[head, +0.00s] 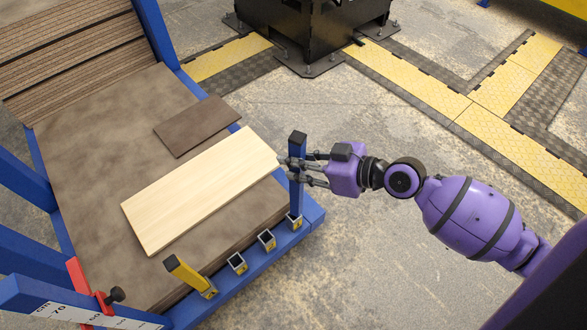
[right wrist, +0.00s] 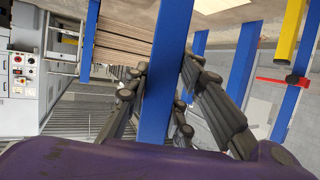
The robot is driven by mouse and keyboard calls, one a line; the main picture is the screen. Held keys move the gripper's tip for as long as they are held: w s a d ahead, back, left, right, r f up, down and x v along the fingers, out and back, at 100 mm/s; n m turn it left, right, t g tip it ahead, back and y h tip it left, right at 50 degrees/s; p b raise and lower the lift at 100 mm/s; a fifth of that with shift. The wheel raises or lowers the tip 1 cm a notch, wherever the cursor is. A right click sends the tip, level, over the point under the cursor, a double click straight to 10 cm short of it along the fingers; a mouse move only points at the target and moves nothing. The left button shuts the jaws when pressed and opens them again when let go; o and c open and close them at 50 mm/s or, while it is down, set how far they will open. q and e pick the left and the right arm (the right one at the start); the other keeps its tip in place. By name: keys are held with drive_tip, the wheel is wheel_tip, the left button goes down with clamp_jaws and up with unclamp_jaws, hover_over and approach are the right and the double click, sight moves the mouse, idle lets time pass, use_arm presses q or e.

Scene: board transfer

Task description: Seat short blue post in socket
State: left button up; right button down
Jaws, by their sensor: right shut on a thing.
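The short blue post (head: 297,197) stands about upright at the right corner of the blue frame. My right gripper (head: 291,169) is shut around its middle, reaching in from the right. In the right wrist view the blue post (right wrist: 163,50) runs between the dark fingers of the right gripper (right wrist: 163,82). The post's lower end meets the corner socket (head: 294,223); I cannot tell how deep it sits. Two open sockets, one nearer (head: 237,263) and one in the middle (head: 267,240), lie along the same rail. My left gripper is not in view.
A yellow post (head: 184,273) stands tilted in the picture at the rail's left socket. A pale board (head: 200,190) and a smaller brown board (head: 197,126) lie on the brown deck (head: 90,150). Blue uprights (head: 155,35) rise at the deck's far corner and left.

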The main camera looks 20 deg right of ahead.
drive_tip(key=w+f+b, duration=0.2)
drive_tip(key=w+f, duration=0.1)
drive_tip(key=f, duration=0.3)
drive_tip(key=shift+d+f, duration=0.15)
drive_tip(key=shift+f+b, duration=0.6)
drive_tip(key=shift+b, duration=0.25)
drive_tip(key=c, duration=1.5)
unclamp_jaws()
